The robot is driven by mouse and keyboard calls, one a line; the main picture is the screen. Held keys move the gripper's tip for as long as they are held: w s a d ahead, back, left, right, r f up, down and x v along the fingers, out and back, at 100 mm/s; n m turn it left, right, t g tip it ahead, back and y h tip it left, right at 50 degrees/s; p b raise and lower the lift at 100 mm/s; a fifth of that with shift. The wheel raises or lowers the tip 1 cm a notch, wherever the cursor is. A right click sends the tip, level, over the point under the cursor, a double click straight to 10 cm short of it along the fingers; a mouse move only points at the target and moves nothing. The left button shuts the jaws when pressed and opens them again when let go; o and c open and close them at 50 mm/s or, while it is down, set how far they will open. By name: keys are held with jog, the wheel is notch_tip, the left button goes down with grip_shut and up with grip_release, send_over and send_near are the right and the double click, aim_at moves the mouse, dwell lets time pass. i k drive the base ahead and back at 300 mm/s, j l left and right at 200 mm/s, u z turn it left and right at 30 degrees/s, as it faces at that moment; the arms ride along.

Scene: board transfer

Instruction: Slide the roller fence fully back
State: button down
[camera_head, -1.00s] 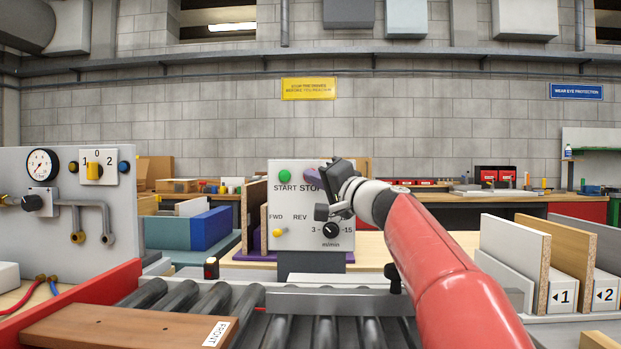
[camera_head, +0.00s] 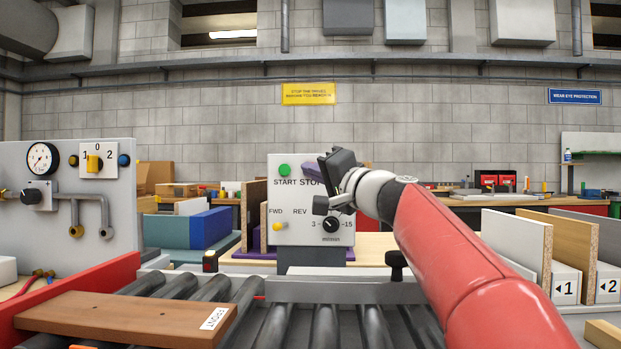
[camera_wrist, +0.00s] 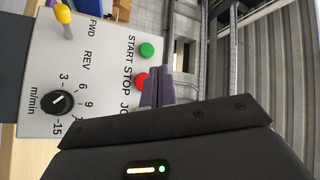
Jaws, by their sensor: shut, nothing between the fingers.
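The roller fence (camera_head: 330,291) is a grey metal bar across the dark rollers in the head view. A black knob (camera_head: 397,261) stands at its right part, and my arm covers its right end. My gripper (camera_head: 310,172) is raised above the fence, in front of the control panel (camera_head: 290,238), well apart from the fence and knob. Its purple fingers are shut and empty. In the wrist view the fingers (camera_wrist: 157,90) overlap the edge of the red stop button (camera_wrist: 141,80); I cannot tell whether they touch it. The fence is not seen there.
A brown board (camera_head: 125,315) marked FRONT lies on the rollers at the left, beside a red side rail (camera_head: 70,294). A green start button (camera_head: 285,170) and a speed dial (camera_head: 331,225) are on the panel. Upright boards (camera_head: 575,258) stand at the right.

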aim_at(397, 289)
jog(key=k, duration=1)
